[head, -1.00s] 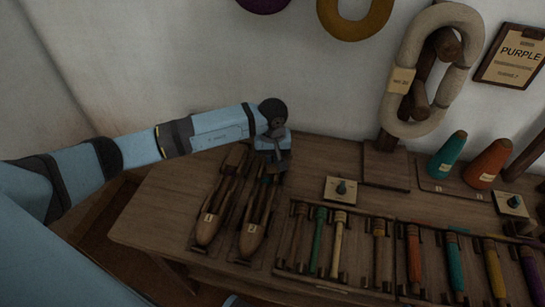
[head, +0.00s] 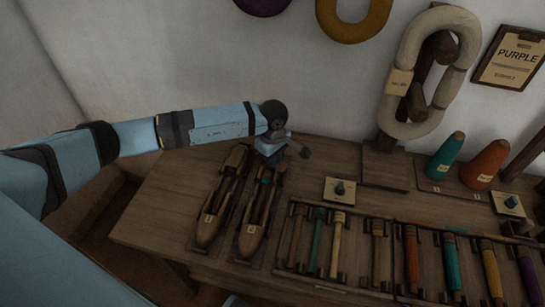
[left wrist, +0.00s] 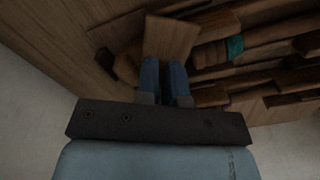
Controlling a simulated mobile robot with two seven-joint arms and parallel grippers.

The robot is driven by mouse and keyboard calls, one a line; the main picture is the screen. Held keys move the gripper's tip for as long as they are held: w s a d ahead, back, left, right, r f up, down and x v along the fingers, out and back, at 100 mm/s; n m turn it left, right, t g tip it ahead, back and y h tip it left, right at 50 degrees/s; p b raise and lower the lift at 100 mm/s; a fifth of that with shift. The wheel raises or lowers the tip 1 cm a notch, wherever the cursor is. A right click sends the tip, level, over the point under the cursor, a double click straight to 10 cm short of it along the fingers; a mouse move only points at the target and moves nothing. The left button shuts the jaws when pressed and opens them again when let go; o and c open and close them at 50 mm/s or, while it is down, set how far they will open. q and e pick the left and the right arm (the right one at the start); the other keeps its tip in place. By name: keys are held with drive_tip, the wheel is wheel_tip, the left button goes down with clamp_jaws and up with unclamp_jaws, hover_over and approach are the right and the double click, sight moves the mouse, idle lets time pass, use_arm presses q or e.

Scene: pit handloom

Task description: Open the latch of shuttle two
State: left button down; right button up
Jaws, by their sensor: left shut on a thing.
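Two dark wooden shuttles lie side by side on the table, the left shuttle (head: 212,222) and the right shuttle (head: 251,232). Each bears a small pale label near its front tip; the numbers are too small to read surely. My left gripper (head: 272,158) is at the far end of the right shuttle. In the left wrist view its blue fingers (left wrist: 165,82) are shut on a tan wooden piece (left wrist: 172,37), which looks like a latch. A shuttle's teal thread (left wrist: 235,47) shows beside it. The head view hides the fingertips. My right gripper is out of view.
A rack of coloured bobbins (head: 335,245) stands right of the shuttles. A small plate with a teal knob (head: 340,189) is behind it. Teal (head: 446,157) and orange (head: 486,163) cones stand farther right. The wall is close behind my left gripper.

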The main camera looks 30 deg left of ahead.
use_arm(q)
drive_tip(key=shift+r+n, duration=0.1)
drive_tip(key=shift+n, duration=0.8)
drive_tip(key=n+p, duration=0.1)
drive_tip(key=n, duration=0.2)
drive_tip(key=shift+w+n, duration=0.1)
drive_tip(key=shift+n, duration=0.5)
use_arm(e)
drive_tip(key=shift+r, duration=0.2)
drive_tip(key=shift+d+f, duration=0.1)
use_arm(q)
drive_tip(key=c, duration=1.5)
unclamp_jaws()
